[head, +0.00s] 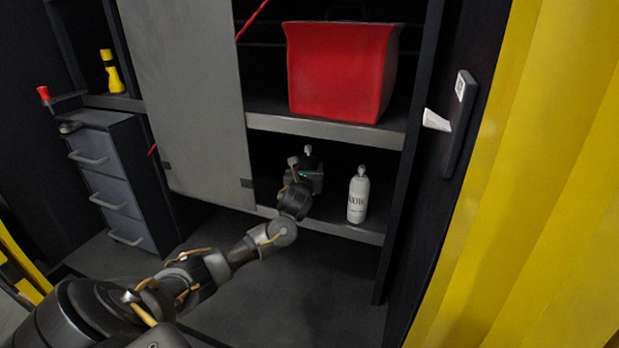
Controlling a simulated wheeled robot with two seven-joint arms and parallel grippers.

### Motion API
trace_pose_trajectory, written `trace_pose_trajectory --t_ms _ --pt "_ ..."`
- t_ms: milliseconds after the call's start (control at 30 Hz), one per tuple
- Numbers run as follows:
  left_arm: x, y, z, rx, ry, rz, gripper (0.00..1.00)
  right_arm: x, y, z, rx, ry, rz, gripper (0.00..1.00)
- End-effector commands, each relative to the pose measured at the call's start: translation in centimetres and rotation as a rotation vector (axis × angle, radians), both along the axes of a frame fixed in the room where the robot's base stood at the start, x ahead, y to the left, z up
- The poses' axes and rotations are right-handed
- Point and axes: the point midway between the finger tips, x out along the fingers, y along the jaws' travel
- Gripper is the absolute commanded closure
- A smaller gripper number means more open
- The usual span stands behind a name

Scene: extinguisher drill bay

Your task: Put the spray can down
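A white spray can (357,201) with dark lettering and a pale nozzle stands upright on the lower shelf (340,229), right of my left gripper and apart from it. My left gripper (307,170) reaches into the lower shelf space from the lower left. A small pale nozzle-like top (308,149) shows just above it, over something dark. The gripper and wrist hide most of that item, and I cannot tell whether the fingers are closed on it. My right gripper is not in view.
A red bin (338,70) sits on the shelf above (330,127), over my gripper. A grey panel (187,95) closes off the left side. A drawer unit (105,180) and yellow flashlight-like item (111,72) are farther left. A yellow corrugated wall (540,180) is at right.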

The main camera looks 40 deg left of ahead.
Motion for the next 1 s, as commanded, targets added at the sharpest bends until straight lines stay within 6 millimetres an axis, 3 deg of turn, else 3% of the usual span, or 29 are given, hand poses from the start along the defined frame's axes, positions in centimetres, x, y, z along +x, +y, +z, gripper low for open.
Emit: trace_pose_trajectory --t_ms 200,500,900,933,1000 --pt "0.4 0.2 -0.1 0.000 -0.002 -0.001 0.80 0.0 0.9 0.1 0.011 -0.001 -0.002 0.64" --pt "0.4 0.2 -3.4 0.000 -0.001 0.000 0.80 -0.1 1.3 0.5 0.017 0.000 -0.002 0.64" --pt "0.4 0.2 -3.9 0.000 -0.001 0.000 0.80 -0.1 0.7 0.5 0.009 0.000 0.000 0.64" --pt "0.4 0.2 -3.9 0.000 0.001 0.000 0.43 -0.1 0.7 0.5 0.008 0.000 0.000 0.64" --pt "0.4 0.2 -3.9 0.000 0.001 0.000 0.33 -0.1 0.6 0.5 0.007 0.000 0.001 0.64"
